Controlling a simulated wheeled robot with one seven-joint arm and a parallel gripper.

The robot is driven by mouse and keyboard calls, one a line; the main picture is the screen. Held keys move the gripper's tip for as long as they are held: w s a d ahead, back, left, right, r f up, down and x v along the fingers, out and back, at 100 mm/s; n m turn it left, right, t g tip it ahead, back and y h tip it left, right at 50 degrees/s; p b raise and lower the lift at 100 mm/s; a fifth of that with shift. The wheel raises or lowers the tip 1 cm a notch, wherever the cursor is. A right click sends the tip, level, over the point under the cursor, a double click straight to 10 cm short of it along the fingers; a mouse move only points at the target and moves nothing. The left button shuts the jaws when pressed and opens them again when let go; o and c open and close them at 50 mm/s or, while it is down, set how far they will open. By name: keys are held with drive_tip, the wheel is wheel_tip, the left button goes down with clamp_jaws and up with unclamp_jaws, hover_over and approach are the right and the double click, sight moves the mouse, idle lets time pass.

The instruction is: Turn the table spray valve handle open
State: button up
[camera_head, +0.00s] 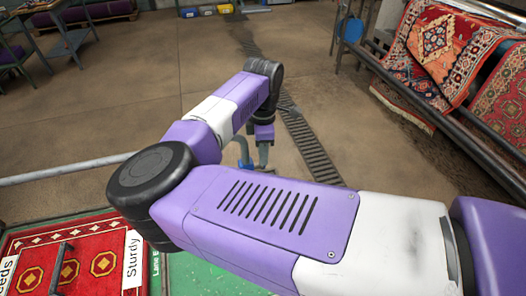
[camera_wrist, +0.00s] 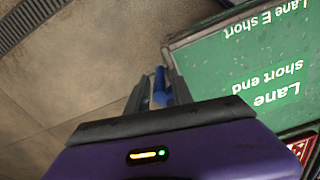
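My gripper (camera_wrist: 157,78) shows in the wrist view with its two grey fingers apart. A blue part (camera_wrist: 160,92), possibly the valve handle, shows between the fingers. I cannot tell whether the fingers touch it. In the head view my gripper (camera_head: 254,155) points down beyond the green board, partly hidden by my purple and white arm. A bit of blue (camera_head: 243,150) shows beside the fingers there. The valve body and which way the handle is turned cannot be made out.
A green board (camera_wrist: 240,60) with lane lettering lies close by, with a red patterned rug (camera_head: 35,262) on it. A grey pipe (camera_head: 65,170) runs across at the left. A floor drain grate (camera_head: 310,150) lies beyond. Rugs (camera_head: 435,50) hang on a rack at right.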

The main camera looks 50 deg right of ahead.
clamp_jaws()
idle(1.2)
